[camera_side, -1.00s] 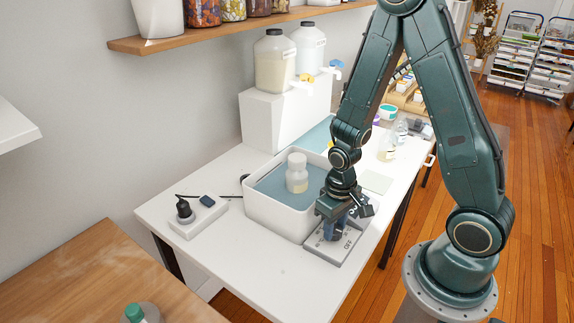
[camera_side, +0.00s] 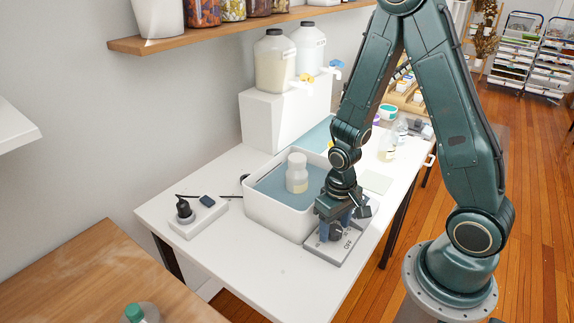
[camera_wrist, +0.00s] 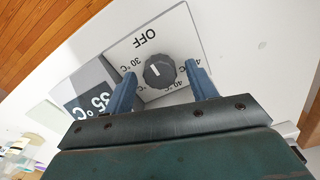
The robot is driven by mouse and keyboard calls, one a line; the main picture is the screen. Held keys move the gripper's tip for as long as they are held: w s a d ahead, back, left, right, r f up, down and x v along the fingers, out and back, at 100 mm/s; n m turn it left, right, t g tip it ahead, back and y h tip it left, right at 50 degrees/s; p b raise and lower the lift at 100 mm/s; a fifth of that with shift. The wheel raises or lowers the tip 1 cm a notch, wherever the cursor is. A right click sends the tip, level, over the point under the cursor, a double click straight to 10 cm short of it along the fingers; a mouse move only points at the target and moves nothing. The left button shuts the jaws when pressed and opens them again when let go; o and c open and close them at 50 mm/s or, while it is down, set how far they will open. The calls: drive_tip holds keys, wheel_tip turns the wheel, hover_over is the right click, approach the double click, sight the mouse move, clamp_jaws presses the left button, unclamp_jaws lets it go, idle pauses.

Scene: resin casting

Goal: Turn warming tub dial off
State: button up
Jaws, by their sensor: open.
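The warming tub dial (camera_wrist: 159,71) is a dark round knob on a pale panel (camera_wrist: 190,30) with OFF and degree labels. The white mark on the knob sits on its left side in the wrist view, toward the 30 °C label and away from OFF. My gripper (camera_wrist: 161,70) is open, with one blue finger on each side of the dial and gaps between. In the side view my gripper (camera_side: 336,226) is low over the panel (camera_side: 342,250), partly hiding the dial (camera_side: 336,236). The white warming tub (camera_side: 275,215) stands beside it.
A capped bottle (camera_side: 297,177) stands in the tub's water. A grey display (camera_wrist: 94,98) beside the dial panel reads 35 °C. A power strip (camera_side: 200,217) with a black plug lies left of the tub. The front of the white table (camera_side: 270,272) is clear.

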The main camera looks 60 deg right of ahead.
drive_tip(key=shift+r, duration=0.15)
wheel_tip(320, 180, up, 14)
drive_tip(key=shift+f, duration=0.25)
idle(0.9)
drive_tip(key=shift+r, duration=0.1)
wheel_tip(320, 180, up, 13)
drive_tip(key=n+t, duration=0.3)
drive_tip(key=t, duration=0.2)
hover_over(334, 229)
drive_tip(key=s+a, duration=0.4)
drive_tip(key=s, duration=0.3)
drive_tip(key=shift+s+r+t, duration=0.3)
drive_tip(key=shift+s+r, duration=0.15)
drive_tip(key=shift+s, duration=0.3)
